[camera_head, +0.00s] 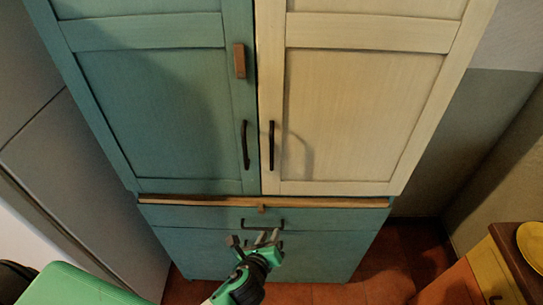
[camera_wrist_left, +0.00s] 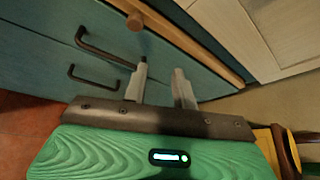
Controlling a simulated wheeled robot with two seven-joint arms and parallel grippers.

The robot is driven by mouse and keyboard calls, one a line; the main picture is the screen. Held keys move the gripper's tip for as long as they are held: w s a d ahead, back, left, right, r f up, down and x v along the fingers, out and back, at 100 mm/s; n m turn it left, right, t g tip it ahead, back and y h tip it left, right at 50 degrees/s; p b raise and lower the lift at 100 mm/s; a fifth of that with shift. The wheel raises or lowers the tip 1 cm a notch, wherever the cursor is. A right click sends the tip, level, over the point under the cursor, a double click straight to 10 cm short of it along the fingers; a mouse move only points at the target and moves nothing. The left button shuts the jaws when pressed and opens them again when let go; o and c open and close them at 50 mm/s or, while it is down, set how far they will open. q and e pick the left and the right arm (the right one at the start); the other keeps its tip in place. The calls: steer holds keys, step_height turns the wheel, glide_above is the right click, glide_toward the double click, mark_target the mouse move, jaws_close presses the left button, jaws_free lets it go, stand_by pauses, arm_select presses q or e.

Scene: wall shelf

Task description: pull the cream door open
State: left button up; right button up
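The cream door (camera_head: 360,100) is the right upper door of a tall cabinet and looks shut, flush beside the teal door. Its black vertical handle (camera_head: 271,145) is near its left edge, toward the bottom. My left gripper (camera_head: 268,238) is below the cream door, in front of the teal lower part, apart from the handle. In the left wrist view its two fingers (camera_wrist_left: 161,72) are apart with nothing between them, so it is open. Part of the cream door (camera_wrist_left: 225,35) shows at upper right there. My right gripper is not in view.
The teal door (camera_head: 150,110) has a black handle (camera_head: 245,145) close to the cream door's handle, and a brown wooden block (camera_head: 240,60). A wooden strip (camera_head: 330,202) and a black drawer handle (camera_head: 262,225) lie below. A yellow-fronted cabinet (camera_head: 490,270) stands at lower right.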

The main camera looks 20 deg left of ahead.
arm_select(q)
step_height(320, 180, up, 14)
steer(key=s+m+t, duration=0.1)
steer(key=m+t, duration=0.2)
steer(key=m+t+y+p, duration=0.1)
steer(key=m+t+y, duration=0.1)
glide_toward(271, 153)
steer(key=w+p, duration=0.1)
steer(key=w, duration=0.2)
steer(key=w+p, duration=0.1)
steer(key=w, duration=0.2)
steer(key=w+a+p, duration=0.1)
steer(key=w, duration=0.2)
steer(key=shift+r+p, duration=0.3)
steer(key=shift+w+a+f, duration=0.1)
steer(key=shift+w, duration=0.7)
steer(key=shift+c, duration=0.5)
jaws_close()
